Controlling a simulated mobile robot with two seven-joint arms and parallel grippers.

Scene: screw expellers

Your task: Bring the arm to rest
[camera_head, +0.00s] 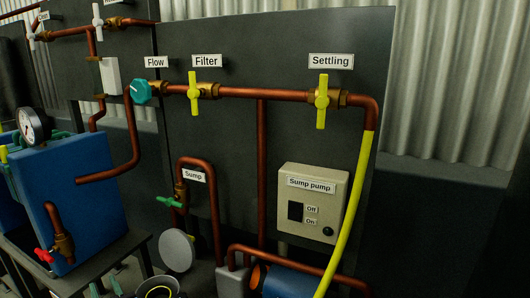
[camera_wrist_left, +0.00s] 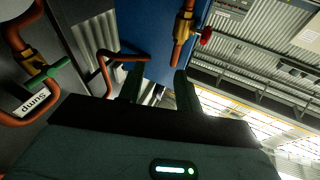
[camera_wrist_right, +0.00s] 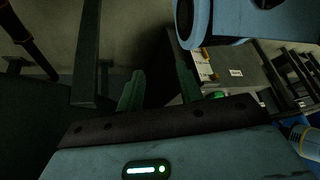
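My left gripper (camera_head: 105,288) shows only as two green fingertips at the bottom left edge of the head view, below the blue tank. In the left wrist view my left gripper (camera_wrist_left: 158,82) has its fingers apart, with nothing between them. A copper pipe end and the blue tank lie beyond the fingertips. My right gripper (camera_wrist_right: 159,82) shows in the right wrist view with its fingers apart and nothing held. It is not visible in the head view.
The blue tank (camera_head: 82,190) has a gauge (camera_head: 32,125) and a red valve (camera_head: 44,255). A dark panel carries copper pipes, yellow valves (camera_head: 321,100), a teal flow valve (camera_head: 141,91) and the sump pump box (camera_head: 312,213). A yellow hose (camera_head: 346,215) runs down at right.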

